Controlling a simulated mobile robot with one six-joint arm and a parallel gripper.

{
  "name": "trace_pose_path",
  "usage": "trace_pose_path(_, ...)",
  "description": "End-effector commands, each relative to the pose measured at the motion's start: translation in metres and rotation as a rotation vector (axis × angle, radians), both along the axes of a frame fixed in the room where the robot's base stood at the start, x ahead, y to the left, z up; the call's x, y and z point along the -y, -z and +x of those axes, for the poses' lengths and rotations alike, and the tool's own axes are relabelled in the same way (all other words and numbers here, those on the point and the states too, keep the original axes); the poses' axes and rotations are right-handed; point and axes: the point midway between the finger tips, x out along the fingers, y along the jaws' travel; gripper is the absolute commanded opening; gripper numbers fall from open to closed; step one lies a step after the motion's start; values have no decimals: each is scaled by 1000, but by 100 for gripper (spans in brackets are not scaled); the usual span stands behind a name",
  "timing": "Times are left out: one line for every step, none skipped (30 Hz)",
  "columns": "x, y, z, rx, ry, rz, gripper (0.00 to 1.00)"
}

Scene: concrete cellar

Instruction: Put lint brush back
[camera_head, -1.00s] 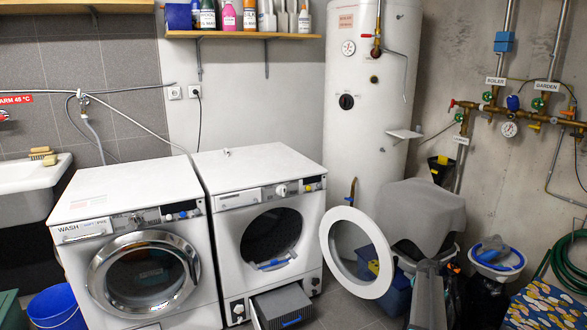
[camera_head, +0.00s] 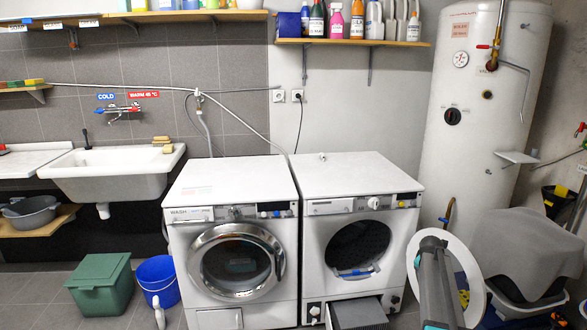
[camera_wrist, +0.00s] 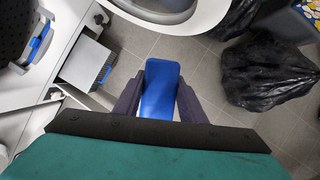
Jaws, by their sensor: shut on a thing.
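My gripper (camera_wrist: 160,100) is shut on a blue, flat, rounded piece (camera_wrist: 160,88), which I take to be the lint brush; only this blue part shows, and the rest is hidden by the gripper. In the head view my arm reaches down at the lower right, and its fingers are out of frame. The dryer (camera_head: 361,225) stands at the middle right with its round door (camera_head: 472,280) open. A blue-handled piece (camera_head: 357,272) sits at the lower rim of its opening.
A grey unit (camera_head: 358,316) with a blue handle sticks out low at the dryer's front. The washing machine (camera_head: 232,245) stands left of it, then a blue bucket (camera_head: 158,281) and green box (camera_head: 101,285). Black bags (camera_wrist: 262,78) lie on the floor. The sink (camera_head: 112,172) is at the left.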

Motion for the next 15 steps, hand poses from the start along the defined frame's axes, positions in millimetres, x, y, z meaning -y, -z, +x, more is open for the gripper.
trace_pose_path(-18, -11, 7, 2, -11, -1, 1)
trace_pose_path(-27, -15, 10, 2, -12, 0, 1)
trace_pose_path(-40, -20, 14, 1, -16, 0, 1)
trace_pose_path(-49, -24, 16, 1, -18, 1, 1)
trace_pose_path(-58, -28, 19, 1, -18, 1, 1)
trace_pose_path(-70, -34, 22, 1, -21, 0, 1)
trace_pose_path(-79, -38, 24, 2, -21, 0, 1)
trace_pose_path(-89, -42, 26, 1, -21, 0, 1)
trace_pose_path(-100, -48, 28, 1, -22, -1, 1)
trace_pose_path(-110, -51, 30, 1, -21, 0, 1)
trace_pose_path(-119, -55, 32, 1, -21, 0, 1)
trace_pose_path(-131, -61, 33, 1, -19, 0, 1)
trace_pose_path(-141, -65, 34, 1, -17, 1, 1)
trace_pose_path(-150, -69, 35, 2, -15, 0, 1)
trace_pose_path(-162, -75, 36, 3, -12, 0, 1)
